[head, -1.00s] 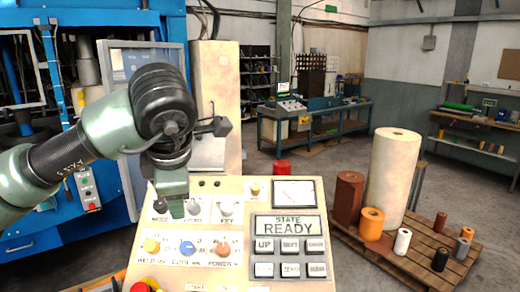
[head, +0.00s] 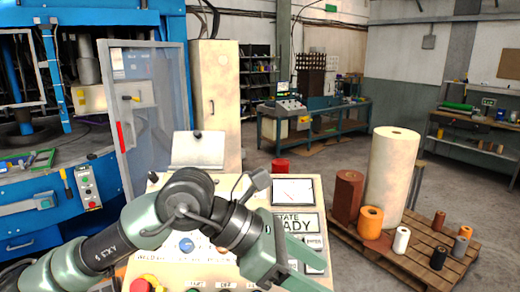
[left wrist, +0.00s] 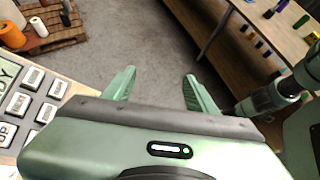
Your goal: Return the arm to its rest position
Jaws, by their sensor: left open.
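My left arm comes in from the left, low across the control panel (head: 205,268), in the head view. My left gripper (head: 326,278) is at the panel's right side, its fingers pointing right and down over the button area. In the left wrist view the fingers of my left gripper (left wrist: 159,74) stand apart with nothing between them, above the bare floor. The arm hides several knobs and buttons and part of the state display (head: 297,224). My right gripper is in neither view, though a green arm link shows at the right of the left wrist view.
A pallet (head: 420,262) with foil rolls, including a tall cream roll (head: 393,180), stands to the right. A blue press (head: 85,195) with a clear door (head: 150,120) is at the left. A workbench (head: 312,122) is farther back. Open floor lies between.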

